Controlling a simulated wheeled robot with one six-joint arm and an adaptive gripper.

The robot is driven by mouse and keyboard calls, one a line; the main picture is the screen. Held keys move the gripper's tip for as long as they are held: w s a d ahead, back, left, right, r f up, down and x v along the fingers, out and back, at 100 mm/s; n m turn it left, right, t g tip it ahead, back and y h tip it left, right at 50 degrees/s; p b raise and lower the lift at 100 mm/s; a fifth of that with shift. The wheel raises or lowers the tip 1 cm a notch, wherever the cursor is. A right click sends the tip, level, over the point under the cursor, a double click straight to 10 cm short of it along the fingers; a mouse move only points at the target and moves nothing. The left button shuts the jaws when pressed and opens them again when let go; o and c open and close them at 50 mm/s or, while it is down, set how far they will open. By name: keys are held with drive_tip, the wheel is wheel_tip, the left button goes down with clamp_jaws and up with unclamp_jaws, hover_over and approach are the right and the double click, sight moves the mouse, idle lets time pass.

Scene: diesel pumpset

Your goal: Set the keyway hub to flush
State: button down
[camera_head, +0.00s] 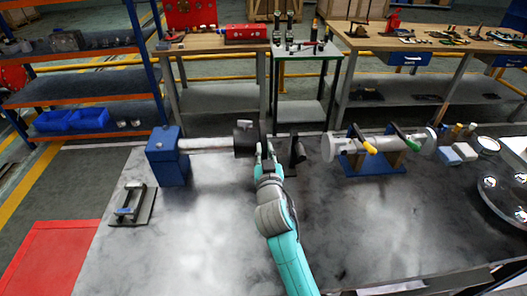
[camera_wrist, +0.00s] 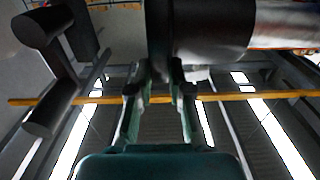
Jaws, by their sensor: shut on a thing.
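The keyway hub (camera_head: 244,142) is a dark cylinder at the right end of a pale horizontal shaft (camera_head: 205,144), which extends from a blue block (camera_head: 168,158). My gripper (camera_head: 267,150) is at the hub's right end. In the wrist view the hub (camera_wrist: 213,30) fills the upper middle, with the shaft (camera_wrist: 287,24) to its right. My gripper's fingers (camera_wrist: 160,72) are shut on the hub's left end from below in that picture. The fingers partly hide this end. I cannot make out the keyway or whether the hub is flush with the shaft end.
A small black stand (camera_head: 297,154) is close to the right of my gripper. Further right, a grey cylinder (camera_head: 374,146) with yellow and green handles rests on a blue base. A black fixture (camera_head: 132,205) lies at left. The bench front is mostly clear.

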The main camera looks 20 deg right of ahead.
drive_tip(key=shift+d, duration=0.2)
drive_tip(key=c, duration=1.1)
unclamp_jaws()
drive_tip(key=shift+d, duration=0.15)
drive_tip(key=shift+s, duration=0.15)
drive_tip(key=shift+s+a, duration=0.25)
drive_tip(key=v, duration=1.1)
drive_tip(key=shift+s, duration=0.15)
